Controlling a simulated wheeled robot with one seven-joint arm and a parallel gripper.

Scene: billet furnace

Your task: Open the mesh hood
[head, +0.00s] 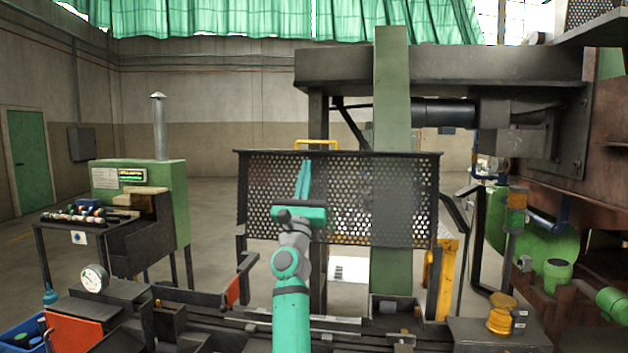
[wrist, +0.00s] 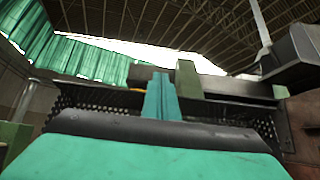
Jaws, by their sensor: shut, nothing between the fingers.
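The mesh hood (head: 345,195) is a dark perforated panel in the middle of the head view. It stands upright and looks closed. A yellow handle (head: 318,143) runs along its top edge. My gripper (head: 303,168) is in front of the hood's left half, fingers pointing up, tips a little below the handle. The fingers are shut together and empty. I cannot tell whether they touch the mesh. In the wrist view the shut fingers (wrist: 161,84) rise in front of the hood (wrist: 72,98), and only a sliver of the yellow handle shows behind them.
A green post (head: 391,90) and a dark overhead beam (head: 345,68) stand behind and above the hood. A green furnace (head: 172,200) with a billet rack is at the left. A stack light (head: 516,210) and rusty machinery are at the right. Dark rails lie below the hood.

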